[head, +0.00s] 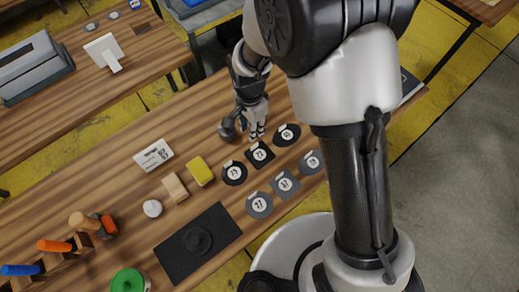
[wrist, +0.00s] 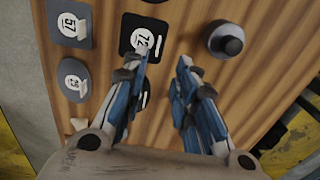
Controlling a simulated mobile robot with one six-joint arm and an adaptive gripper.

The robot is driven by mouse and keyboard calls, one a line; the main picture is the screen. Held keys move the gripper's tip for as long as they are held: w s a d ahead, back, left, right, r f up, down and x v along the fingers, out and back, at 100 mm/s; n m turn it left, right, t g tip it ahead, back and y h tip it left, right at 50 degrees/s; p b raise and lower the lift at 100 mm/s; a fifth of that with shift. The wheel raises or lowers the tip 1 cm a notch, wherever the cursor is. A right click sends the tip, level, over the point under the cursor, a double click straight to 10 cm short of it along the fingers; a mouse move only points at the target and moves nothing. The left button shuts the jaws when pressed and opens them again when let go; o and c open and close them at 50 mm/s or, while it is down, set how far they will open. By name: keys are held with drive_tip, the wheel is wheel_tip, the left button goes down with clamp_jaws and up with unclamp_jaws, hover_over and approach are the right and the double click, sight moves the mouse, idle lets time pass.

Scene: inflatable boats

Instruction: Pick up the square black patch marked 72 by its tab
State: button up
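The square black patch marked 72 (wrist: 133,30) lies flat on the wooden bench in the wrist view. It also shows in the head view (head: 261,154), in the middle of the row of black patches. Its pale tab (wrist: 159,44) stands at its right side in the wrist view. My gripper (wrist: 168,58) is open and empty over the bench. Its left fingertip is close to the patch's lower right corner and the tab; I cannot tell whether they touch. Its right fingertip is over bare wood. In the head view my gripper (head: 256,134) points down just behind the patch.
Round black patches (head: 234,173) (head: 287,134) flank it. Grey patches (head: 259,204) (head: 285,184) (head: 311,162) lie nearer. A dark knobbed object (wrist: 226,40) stands right of my gripper in the wrist view. A yellow block (head: 200,171) and a black mat (head: 222,221) lie leftward.

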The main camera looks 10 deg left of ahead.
drive_tip(key=b, duration=0.1)
approach(260, 153)
drive_tip(key=a, duration=0.1)
drive_tip(key=w+a+f, duration=0.1)
drive_tip(key=shift+w+a+f, duration=0.15)
drive_tip(key=shift+a, duration=0.2)
drive_tip(key=f+b, duration=0.2)
drive_tip(key=f, duration=0.3)
drive_tip(key=shift+d+f, duration=0.1)
drive_tip(key=shift+d, duration=0.1)
drive_tip(key=shift+c, duration=0.4)
clamp_jaws()
